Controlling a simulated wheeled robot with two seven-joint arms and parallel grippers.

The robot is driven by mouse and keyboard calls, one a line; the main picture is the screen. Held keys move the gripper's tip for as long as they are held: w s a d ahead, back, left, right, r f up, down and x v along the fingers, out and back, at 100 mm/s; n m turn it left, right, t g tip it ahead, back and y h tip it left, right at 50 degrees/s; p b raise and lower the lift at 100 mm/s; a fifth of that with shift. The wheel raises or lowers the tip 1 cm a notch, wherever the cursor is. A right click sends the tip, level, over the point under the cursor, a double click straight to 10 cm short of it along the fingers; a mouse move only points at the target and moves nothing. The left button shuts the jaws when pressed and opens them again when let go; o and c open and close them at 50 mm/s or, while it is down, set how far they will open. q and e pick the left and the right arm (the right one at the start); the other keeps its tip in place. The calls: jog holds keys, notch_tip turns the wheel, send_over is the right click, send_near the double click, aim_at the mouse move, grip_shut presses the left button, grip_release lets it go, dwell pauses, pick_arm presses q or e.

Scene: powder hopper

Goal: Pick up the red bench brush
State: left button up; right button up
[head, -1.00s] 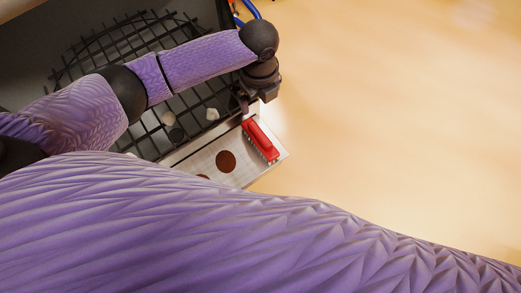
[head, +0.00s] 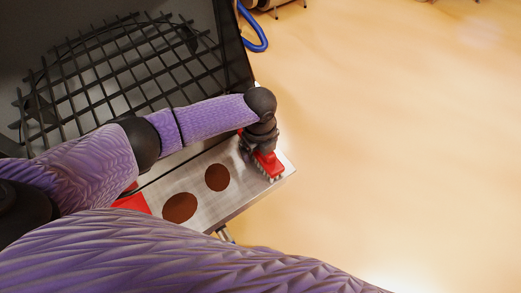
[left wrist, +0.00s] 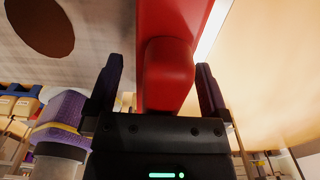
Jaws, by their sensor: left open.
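The red bench brush (head: 270,165) lies on the metal ledge (head: 230,198) near its right end, with pale bristles along its edge. My left gripper (head: 259,146) is over the brush's upper end, and the wrist hides part of the brush. In the left wrist view, the red handle (left wrist: 168,75) lies between the two dark fingers of my open left gripper (left wrist: 160,82). Gaps show at both sides of the handle's end. My right gripper is not in view.
A black grate (head: 110,65) covers the hopper at upper left. Two brown round spots (head: 217,177) mark the ledge. Another red object (head: 132,203) is partly hidden by my arm. A blue hose (head: 258,40) loops at the top. The floor at right is clear.

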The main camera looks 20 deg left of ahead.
pick_arm(q)
jog(key=c, duration=1)
grip_shut()
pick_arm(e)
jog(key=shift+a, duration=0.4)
